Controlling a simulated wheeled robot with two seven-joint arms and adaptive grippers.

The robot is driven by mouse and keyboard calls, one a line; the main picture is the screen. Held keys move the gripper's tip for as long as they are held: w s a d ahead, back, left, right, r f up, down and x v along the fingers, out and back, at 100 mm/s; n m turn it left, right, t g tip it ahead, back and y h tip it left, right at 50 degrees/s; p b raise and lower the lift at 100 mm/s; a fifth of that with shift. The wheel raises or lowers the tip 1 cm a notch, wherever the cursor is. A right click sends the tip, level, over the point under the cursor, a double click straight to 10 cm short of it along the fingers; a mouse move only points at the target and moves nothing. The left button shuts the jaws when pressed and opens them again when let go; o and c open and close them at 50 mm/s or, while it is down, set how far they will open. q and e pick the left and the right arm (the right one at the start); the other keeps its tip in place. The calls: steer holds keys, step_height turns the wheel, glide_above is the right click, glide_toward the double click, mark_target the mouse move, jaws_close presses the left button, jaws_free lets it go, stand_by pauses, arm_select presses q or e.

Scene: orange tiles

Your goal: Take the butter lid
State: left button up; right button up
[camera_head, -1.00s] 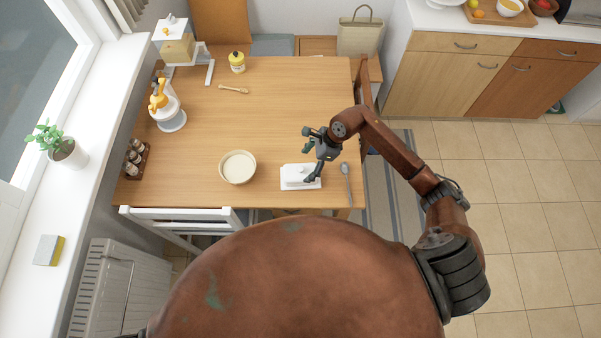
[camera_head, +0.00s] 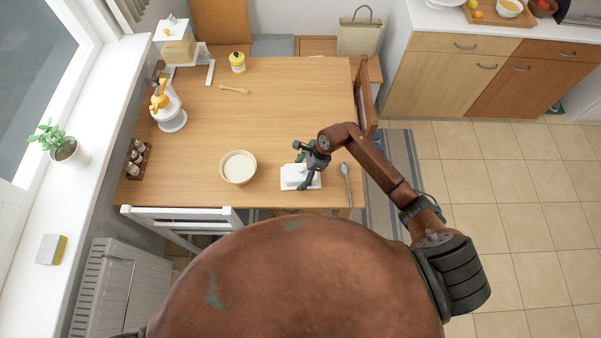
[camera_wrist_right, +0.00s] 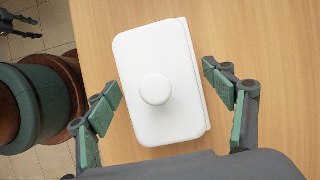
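The white butter lid (camera_head: 289,176) is a rounded rectangular cover with a round knob, on a white dish (camera_head: 287,187) near the table's front edge. In the right wrist view the lid (camera_wrist_right: 150,55) fills the middle, its knob below centre. My right gripper (camera_head: 302,171) is above the lid. In the wrist view the right gripper's (camera_wrist_right: 161,80) fingers are spread apart on either side of the lid, with nothing held. Dark fingers, apparently my left gripper (camera_wrist_right: 20,25), show partly at that view's top left corner. Their opening is unclear.
A cream bowl (camera_head: 238,167) stands left of the dish and a spoon (camera_head: 345,180) lies to its right. A chair (camera_head: 181,218) is at the front left of the table (camera_head: 275,115). The table's middle is clear.

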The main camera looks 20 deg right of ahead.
steer(key=c, duration=1.3)
